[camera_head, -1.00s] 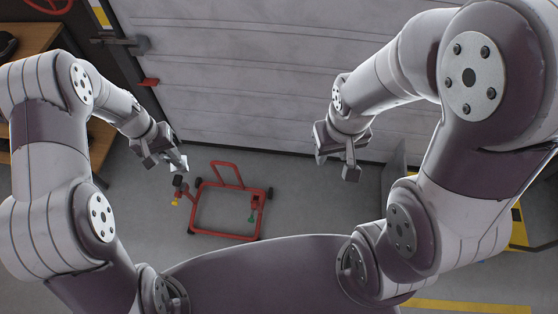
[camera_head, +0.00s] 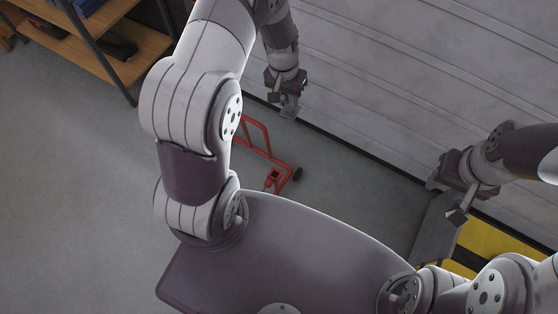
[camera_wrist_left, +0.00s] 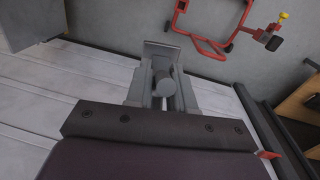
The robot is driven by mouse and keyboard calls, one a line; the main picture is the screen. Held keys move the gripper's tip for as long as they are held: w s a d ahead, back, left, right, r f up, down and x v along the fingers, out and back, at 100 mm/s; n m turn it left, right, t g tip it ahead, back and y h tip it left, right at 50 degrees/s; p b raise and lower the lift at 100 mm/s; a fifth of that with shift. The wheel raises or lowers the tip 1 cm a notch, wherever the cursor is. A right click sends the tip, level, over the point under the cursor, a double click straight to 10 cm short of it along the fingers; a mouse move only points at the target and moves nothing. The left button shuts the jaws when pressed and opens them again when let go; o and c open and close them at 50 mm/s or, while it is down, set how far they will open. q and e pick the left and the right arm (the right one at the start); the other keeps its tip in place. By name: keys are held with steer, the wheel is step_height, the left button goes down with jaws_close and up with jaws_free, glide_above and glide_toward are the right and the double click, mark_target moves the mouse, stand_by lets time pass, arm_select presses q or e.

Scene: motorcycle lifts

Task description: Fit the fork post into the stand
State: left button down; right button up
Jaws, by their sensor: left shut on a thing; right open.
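The red stand (camera_head: 285,160) is on the floor, partly hidden behind my left arm in the head view. In the left wrist view the red frame of the stand (camera_wrist_left: 205,42) shows at the top, with a small red bracket and yellow knob at its right. My left gripper (camera_head: 288,108) is above the floor, beyond the stand and near the door, not touching the stand. It is shut on a grey round-ended rod, apparently the fork post (camera_wrist_left: 166,87), mostly hidden between the jaws. My right gripper (camera_head: 456,210) is open and empty at the right, away from the stand.
A wooden shelf unit (camera_head: 128,62) stands at the upper left. The pale panelled door (camera_head: 370,85) runs behind both grippers. A grey box-like piece (camera_head: 434,230) and yellow-black floor marking (camera_head: 488,248) are at the right. The floor at the left is clear.

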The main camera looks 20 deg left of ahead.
arm_select(q)
steer(key=s+a+f+b, duration=0.1)
steer(key=f+b, duration=1.1)
steer(key=f, duration=0.7)
steer(key=s+a+f+y+b, duration=0.1)
steer(key=s+f+b, duration=0.1)
steer(key=f+b, duration=1)
step_height(320, 180, down, 7)
steer(key=shift+s+a+m+y, duration=0.25)
steer(key=shift+s+m+y, duration=0.05)
steer(key=shift+m, duration=0.1)
arm_select(e)
step_height(320, 180, down, 31)
steer(key=shift+w+d, duration=0.15)
steer(key=shift+w, duration=0.3)
arm_select(q)
steer(key=shift+p, duration=0.3)
arm_select(e)
steer(key=shift+r, duration=0.45)
arm_select(q)
steer(key=shift+f+b, duration=1.3)
steer(key=shift+f, duration=0.85)
arm_select(e)
steer(key=shift+f, duration=1.35)
arm_select(q)
steer(key=c, duration=0.9)
jaws_free()
steer(key=shift+r, duration=0.15)
arm_select(e)
steer(key=shift+r, duration=0.1)
